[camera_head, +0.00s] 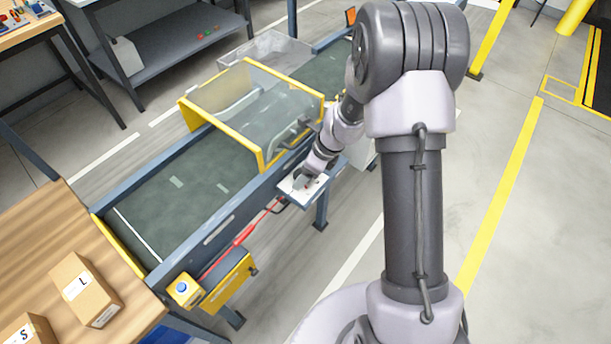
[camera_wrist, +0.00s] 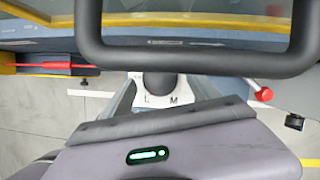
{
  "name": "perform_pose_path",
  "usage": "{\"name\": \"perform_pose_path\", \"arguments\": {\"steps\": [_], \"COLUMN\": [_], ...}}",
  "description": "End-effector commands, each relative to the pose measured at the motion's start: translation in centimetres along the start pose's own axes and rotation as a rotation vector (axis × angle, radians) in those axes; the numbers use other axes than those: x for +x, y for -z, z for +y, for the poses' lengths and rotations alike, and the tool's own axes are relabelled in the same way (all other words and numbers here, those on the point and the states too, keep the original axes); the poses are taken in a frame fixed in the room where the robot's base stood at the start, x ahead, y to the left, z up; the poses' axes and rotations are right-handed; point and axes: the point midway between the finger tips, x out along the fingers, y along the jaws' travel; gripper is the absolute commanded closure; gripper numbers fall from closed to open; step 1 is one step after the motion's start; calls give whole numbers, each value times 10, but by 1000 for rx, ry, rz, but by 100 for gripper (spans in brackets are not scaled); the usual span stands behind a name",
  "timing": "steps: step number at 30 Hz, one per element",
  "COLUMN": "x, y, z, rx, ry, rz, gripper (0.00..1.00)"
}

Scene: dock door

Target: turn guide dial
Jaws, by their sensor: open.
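The guide dial shows in the wrist view as a dark rounded knob (camera_wrist: 158,84) on a white plate marked with letters, L and M among them. In the head view the white plate (camera_head: 291,189) stands out from the conveyor's near side. My gripper (camera_head: 306,175) is right over this plate and hides most of the dial. It is open. In the wrist view two grey slanted parts flank the knob; I cannot tell whether they touch it. The dial's pointer is not readable.
A dark bar handle (camera_wrist: 190,58) crosses close to the wrist camera. The yellow-framed clear guard (camera_head: 222,93) stands over the conveyor (camera_head: 180,190). A red-tipped lever (camera_wrist: 264,94) is right of the plate. Boxes (camera_head: 86,290) lie on the wooden table; floor at right is clear.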

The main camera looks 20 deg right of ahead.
Motion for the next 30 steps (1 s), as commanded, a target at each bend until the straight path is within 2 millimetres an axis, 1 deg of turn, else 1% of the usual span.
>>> {"name": "perform_pose_path", "arguments": {"steps": [2, 8, 9, 11, 12, 18, 20, 25, 30], "x": [3, 2, 2, 2, 2, 2, 1, -2, 2], "y": [0, 0, 0, 0, 0, 0, -1, -2, 0], "z": [0, 0, 0, 0, 0, 0, 0, -3, -2], "rx": [0, 0, 0, 0, 0, 0, -17, -218, -243], "ry": [0, 0, 0, 0, 0, 0, -7, -91, -101], "rz": [0, 0, 0, 0, 0, 0, 0, 0, 0], "gripper": [30, 30, 33, 45, 53, 91, 91, 91, 91]}}
